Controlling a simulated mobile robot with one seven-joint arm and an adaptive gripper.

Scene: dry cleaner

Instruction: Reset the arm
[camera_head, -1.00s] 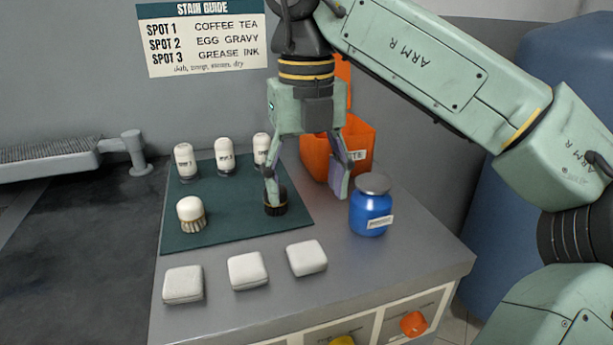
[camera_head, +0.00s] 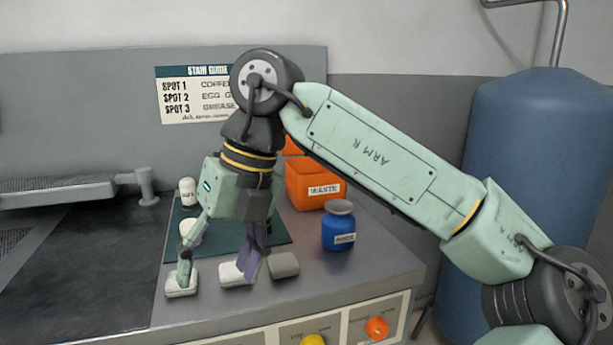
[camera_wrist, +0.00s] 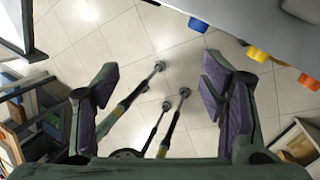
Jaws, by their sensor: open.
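My gripper (camera_head: 217,274) hangs fingers down, wide open and empty, at the end of my bent arm. In the head view its fingers overlap the white pads. In the wrist view, its spread purple-padded fingers (camera_wrist: 160,98) have only tiled floor and dark legs beyond them, with the counter off to the upper right. So it is out in front of the counter, clear of the pads. Its body hides much of the green mat (camera_head: 270,234) and most things on it.
A blue tank (camera_head: 535,170) stands right. Dark legs (camera_wrist: 172,130) stand on the floor below.

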